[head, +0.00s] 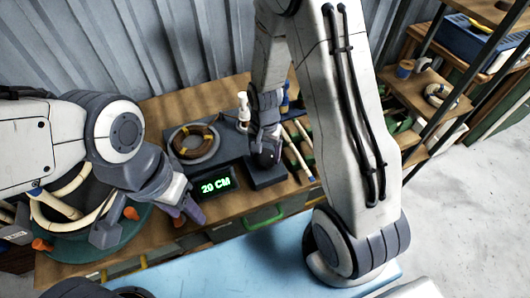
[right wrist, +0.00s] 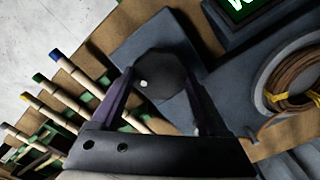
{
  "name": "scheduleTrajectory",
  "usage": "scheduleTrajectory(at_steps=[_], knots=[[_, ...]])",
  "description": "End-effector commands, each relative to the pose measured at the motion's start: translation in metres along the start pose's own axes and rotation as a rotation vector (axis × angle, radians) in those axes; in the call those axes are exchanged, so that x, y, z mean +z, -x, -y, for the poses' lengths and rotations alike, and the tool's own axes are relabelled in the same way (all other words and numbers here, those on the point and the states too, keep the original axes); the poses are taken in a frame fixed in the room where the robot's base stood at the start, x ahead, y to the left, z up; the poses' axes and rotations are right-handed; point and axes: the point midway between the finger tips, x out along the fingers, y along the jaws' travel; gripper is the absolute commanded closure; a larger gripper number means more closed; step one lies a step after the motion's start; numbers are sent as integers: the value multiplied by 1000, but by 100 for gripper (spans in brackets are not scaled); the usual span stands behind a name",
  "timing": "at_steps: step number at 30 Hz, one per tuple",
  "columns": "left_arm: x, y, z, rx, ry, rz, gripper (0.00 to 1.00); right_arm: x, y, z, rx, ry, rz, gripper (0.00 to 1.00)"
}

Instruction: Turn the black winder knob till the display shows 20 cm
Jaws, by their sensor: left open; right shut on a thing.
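The winder's display (head: 216,186) reads "20 CM" in green digits; its edge also shows at the top of the right wrist view (right wrist: 245,15). The black winder knob (right wrist: 162,76), with a white dot on it, sits between the fingers of my right gripper (right wrist: 160,100), which is shut on it. In the head view my right gripper (head: 265,150) reaches down over the winder's right block and hides most of the knob. My left gripper (head: 145,220) is open and empty, to the left of the display, above the bench front.
A coil of rattan (head: 194,141) lies in the round holder left of the knob. A white bottle (head: 243,106) stands behind it. Several wooden rods (head: 298,150) lie right of the winder. A green round stand (head: 85,238) with bent pieces is under my left arm.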

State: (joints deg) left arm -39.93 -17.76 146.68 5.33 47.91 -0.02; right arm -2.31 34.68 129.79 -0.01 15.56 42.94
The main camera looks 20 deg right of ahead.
Motion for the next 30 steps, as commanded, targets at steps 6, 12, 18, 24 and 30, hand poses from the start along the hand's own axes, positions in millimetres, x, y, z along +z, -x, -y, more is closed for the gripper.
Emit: scheduleTrajectory(at_steps=[6,12,18,24,30], knots=[[0,0,0,0,0,0,50,-1,1,1,-2,1,-3,10],[0,0,0,0,0,0,50,0,0,0,-1,1,-1,0],[0,0,0,0,0,0,50,-1,8,1,-3,2,-3,0],[0,-2,0,0,0,0,50,-2,44,2,-6,2,-7,0],[0,-3,0,0,0,0,50,-1,82,1,-5,1,-6,0]])
